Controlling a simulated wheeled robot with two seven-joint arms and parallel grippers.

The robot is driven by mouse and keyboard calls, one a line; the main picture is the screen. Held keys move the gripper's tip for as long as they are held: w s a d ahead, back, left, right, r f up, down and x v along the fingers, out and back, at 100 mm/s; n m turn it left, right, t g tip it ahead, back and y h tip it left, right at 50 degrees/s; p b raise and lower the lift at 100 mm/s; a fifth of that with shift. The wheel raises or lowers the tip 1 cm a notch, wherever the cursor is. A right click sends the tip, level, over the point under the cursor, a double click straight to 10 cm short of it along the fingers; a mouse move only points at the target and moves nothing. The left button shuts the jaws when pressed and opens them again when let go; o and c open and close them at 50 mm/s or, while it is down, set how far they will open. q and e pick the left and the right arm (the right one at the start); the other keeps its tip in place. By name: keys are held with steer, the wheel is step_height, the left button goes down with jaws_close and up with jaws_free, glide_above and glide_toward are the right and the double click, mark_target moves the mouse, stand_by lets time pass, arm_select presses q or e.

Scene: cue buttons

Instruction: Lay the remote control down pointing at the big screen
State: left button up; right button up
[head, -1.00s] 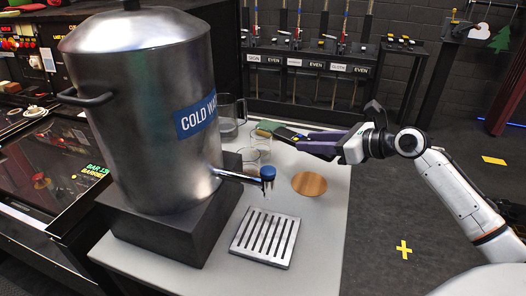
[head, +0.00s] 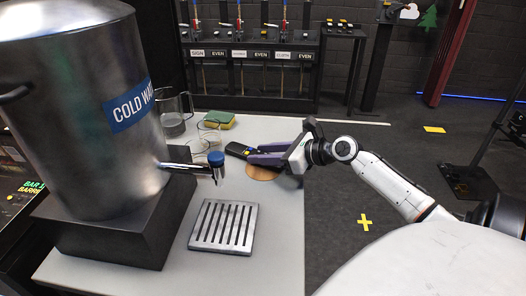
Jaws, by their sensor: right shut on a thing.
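The remote control (head: 238,150) is a dark, slim thing with a small yellow mark, over the grey counter in the head view. My right gripper (head: 256,158) is shut on it, with dark purple fingers reaching in from the right. The remote's far end sticks out to the left of the fingers, and the rest is hidden by them. I cannot tell whether it touches the counter. My left gripper is not in view. I see no big screen that I can make out.
A round wooden coaster (head: 262,174) lies partly behind the gripper. A large metal water urn (head: 75,120) with a blue-capped tap (head: 215,159) stands left. A slotted drip tray (head: 222,228), a glass jug (head: 173,122) and a sponge (head: 219,119) are on the counter (head: 278,235).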

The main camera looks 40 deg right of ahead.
steer(key=o, duration=0.8)
steer(key=shift+f, duration=0.1)
steer(key=o, duration=0.3)
